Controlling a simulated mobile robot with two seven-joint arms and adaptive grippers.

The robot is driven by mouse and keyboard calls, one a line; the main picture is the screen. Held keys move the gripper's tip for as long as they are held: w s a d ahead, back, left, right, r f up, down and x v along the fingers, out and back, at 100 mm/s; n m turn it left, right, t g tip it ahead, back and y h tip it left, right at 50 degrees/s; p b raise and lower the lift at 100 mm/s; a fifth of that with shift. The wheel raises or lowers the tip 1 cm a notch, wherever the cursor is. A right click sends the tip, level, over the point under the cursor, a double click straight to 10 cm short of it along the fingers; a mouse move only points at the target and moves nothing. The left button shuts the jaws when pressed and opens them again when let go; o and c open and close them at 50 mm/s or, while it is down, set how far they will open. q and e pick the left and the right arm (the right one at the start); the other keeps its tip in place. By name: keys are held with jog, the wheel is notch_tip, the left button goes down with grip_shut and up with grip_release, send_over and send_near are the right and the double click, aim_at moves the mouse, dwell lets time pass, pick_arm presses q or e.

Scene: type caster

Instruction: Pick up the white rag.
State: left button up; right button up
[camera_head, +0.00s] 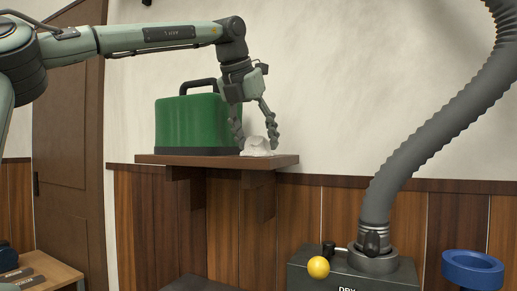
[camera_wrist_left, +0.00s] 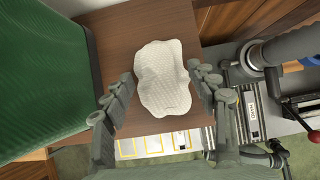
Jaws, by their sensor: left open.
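The white rag (camera_head: 257,145) lies crumpled on a brown wall shelf (camera_head: 215,160), near its right end. In the left wrist view the rag (camera_wrist_left: 162,78) shows as a bunched white cloth on the wood. My left gripper (camera_head: 256,140) points down over the rag, fingers spread. In the left wrist view the rag lies between and just beyond the open fingertips (camera_wrist_left: 165,82). I cannot tell whether a finger touches it. My right gripper is not in view.
A green case (camera_head: 184,124) with a black handle stands on the shelf, close left of my left gripper. A grey ribbed hose (camera_head: 430,130) rises at the right from a dark machine with a yellow ball (camera_head: 318,267). A blue round object (camera_head: 473,268) stands at the lower right.

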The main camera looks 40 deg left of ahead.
pick_arm(q)
jog(key=shift+w+f, duration=0.1)
jog(key=shift+c, duration=1.6)
jog(key=c, duration=0.9)
jog(key=shift+c, duration=0.2)
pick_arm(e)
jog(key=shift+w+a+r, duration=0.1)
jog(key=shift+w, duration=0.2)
